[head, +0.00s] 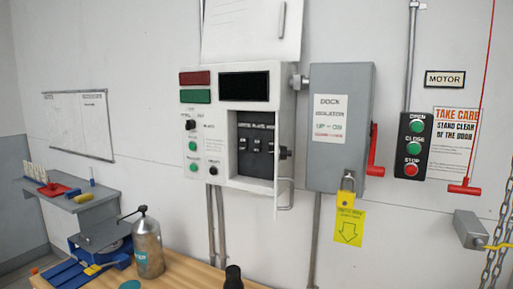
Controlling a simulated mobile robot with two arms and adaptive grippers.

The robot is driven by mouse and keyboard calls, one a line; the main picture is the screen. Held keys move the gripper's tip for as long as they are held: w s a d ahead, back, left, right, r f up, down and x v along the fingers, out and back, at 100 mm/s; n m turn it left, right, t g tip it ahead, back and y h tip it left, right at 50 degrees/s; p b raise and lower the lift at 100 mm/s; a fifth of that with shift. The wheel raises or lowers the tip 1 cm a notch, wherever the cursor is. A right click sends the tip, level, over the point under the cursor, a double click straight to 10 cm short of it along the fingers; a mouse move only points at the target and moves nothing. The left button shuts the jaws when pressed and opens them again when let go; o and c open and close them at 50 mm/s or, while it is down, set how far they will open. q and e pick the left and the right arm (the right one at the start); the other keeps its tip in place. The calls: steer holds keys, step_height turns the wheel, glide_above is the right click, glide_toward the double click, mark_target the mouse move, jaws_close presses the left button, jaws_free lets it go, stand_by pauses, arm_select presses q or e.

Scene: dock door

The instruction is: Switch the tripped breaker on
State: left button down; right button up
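A white control box (285,100) hangs on the wall at the picture's centre. Its recess (256,168) is uncovered and holds a row of black breakers: a left one (243,144), a middle one (257,145) and a right one (270,146). The left lever seems to sit a little differently from the others, but the levers are too small to tell which is tripped. A black knob (286,153) sticks out at the box's right side. Neither of my grippers is in view.
A grey isolator box (340,170) with a red handle (375,160) and yellow padlock (346,197) is right of it. A door button station (413,145) is further right.

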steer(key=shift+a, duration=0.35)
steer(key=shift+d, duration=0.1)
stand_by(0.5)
